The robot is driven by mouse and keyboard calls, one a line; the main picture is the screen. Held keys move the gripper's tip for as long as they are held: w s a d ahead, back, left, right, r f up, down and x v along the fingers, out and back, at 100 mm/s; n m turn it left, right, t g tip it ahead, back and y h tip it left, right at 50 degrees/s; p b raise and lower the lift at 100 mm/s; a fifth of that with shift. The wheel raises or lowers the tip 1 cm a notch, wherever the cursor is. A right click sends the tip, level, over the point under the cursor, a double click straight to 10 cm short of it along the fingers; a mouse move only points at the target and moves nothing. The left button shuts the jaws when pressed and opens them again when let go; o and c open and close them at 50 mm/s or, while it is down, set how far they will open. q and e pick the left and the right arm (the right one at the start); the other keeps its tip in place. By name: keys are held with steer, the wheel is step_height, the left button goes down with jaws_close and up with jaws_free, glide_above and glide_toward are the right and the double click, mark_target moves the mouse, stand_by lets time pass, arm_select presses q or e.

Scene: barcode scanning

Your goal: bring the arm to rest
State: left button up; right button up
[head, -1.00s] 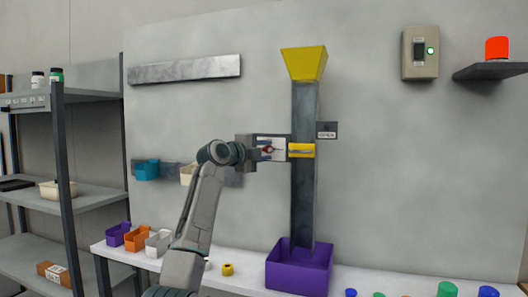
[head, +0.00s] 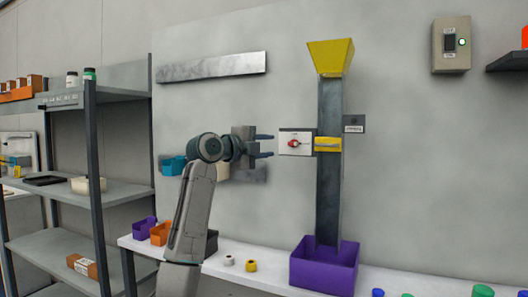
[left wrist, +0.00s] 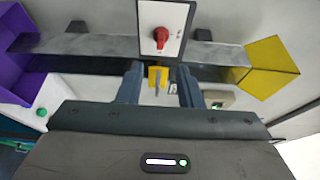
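My left gripper (head: 264,146) is raised in front of the wall panel, its two fingers apart with nothing between them. It points right, toward a white plate with a red knob (head: 294,143) on the side of the dark chute, and a small gap separates the fingertips from the plate. In the left wrist view the open fingers (left wrist: 160,85) show below the red knob (left wrist: 161,37), with a yellow piece (left wrist: 158,76) seen between them. My right gripper is in neither view.
The dark chute (head: 328,200) has a yellow funnel (head: 331,57) on top and a purple bin (head: 325,268) at its foot. A white shelf holds small bins and caps. A grey rack (head: 95,190) stands left. A switch box (head: 452,44) hangs upper right.

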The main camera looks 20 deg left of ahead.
arm_select(q)
steer(key=shift+s+a, duration=0.15)
steer(key=shift+s, duration=0.15)
